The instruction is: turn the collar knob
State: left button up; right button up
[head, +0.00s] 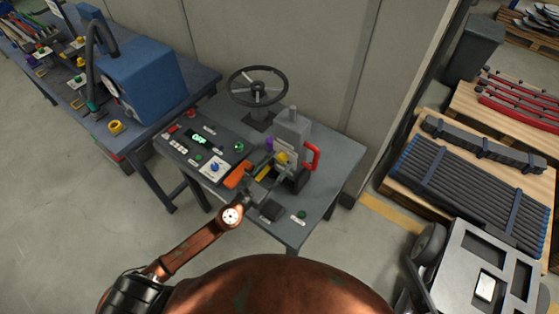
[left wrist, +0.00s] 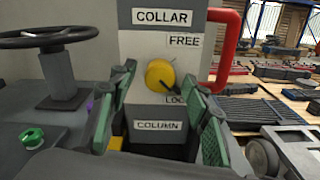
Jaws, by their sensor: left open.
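The yellow collar knob (left wrist: 160,75) sits on the front of a grey column unit (head: 291,130) under a "COLLAR" label. "FREE" is printed at its upper right and a partly covered "LOC…" label below right. A dark pointer on the knob slants to the lower right. The knob also shows in the head view (head: 282,158). My left gripper (head: 265,177) is open in front of the unit. In the left wrist view its green-padded fingers stand apart on either side of the knob, which shows between them. Contact with the knob is not visible. My right gripper is out of view.
A red handle (head: 313,157) projects at the unit's right side. A black handwheel (head: 258,87) stands behind left. A control panel (head: 205,150) with buttons and a display lies left on the bench (head: 338,160). A blue machine (head: 145,80) stands farther left; loaded pallets are right.

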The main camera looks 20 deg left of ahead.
pick_arm(q)
jog(key=shift+w+d, duration=0.2)
jog(key=shift+w, duration=0.25)
jog(key=c, duration=1.2)
